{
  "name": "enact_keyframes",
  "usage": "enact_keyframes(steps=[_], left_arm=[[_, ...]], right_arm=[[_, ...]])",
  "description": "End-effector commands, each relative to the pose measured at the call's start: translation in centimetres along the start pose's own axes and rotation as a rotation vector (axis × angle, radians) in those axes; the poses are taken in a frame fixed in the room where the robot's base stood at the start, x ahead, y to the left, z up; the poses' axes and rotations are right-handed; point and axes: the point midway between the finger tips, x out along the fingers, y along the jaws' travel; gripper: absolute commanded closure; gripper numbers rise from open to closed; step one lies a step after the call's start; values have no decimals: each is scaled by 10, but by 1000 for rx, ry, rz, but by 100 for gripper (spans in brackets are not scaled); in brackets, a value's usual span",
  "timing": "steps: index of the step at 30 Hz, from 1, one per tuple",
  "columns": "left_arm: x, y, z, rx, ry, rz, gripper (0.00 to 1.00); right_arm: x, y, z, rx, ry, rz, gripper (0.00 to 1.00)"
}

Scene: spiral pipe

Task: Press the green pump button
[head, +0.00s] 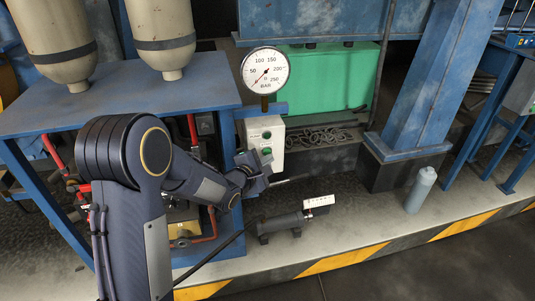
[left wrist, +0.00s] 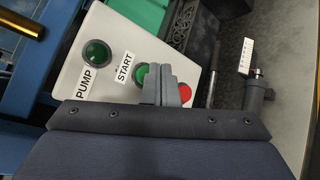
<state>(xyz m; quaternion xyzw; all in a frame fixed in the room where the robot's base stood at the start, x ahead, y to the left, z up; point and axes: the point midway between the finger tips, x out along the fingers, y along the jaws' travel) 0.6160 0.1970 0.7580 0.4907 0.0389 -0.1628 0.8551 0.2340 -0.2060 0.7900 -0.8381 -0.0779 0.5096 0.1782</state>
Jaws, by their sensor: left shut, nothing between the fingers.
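A pale control box (head: 279,133) stands below the pressure gauge in the head view. In the left wrist view the box face (left wrist: 110,75) carries a green button (left wrist: 97,51) labelled PUMP, a green button (left wrist: 141,74) labelled START, and a red button (left wrist: 185,92). The PUMP button is unobstructed there. My left gripper (head: 266,157) is at the lower part of the box in the head view. In the wrist view its shut, empty fingers (left wrist: 163,80) partly cover the START button and lie between it and the red one. Contact cannot be told. My right gripper is out of view.
A round pressure gauge (head: 265,72) stands above the box. A green tank (head: 333,75) is behind it. A dark cylinder fitting (head: 281,224) with a white tag lies on the floor.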

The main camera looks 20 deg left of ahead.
Motion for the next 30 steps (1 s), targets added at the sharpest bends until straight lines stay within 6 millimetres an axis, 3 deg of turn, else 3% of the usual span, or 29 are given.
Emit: enact_keyframes(steps=[30], left_arm=[[6, 5, -5, 0, 0, 0, 100]], right_arm=[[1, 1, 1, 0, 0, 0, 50]])
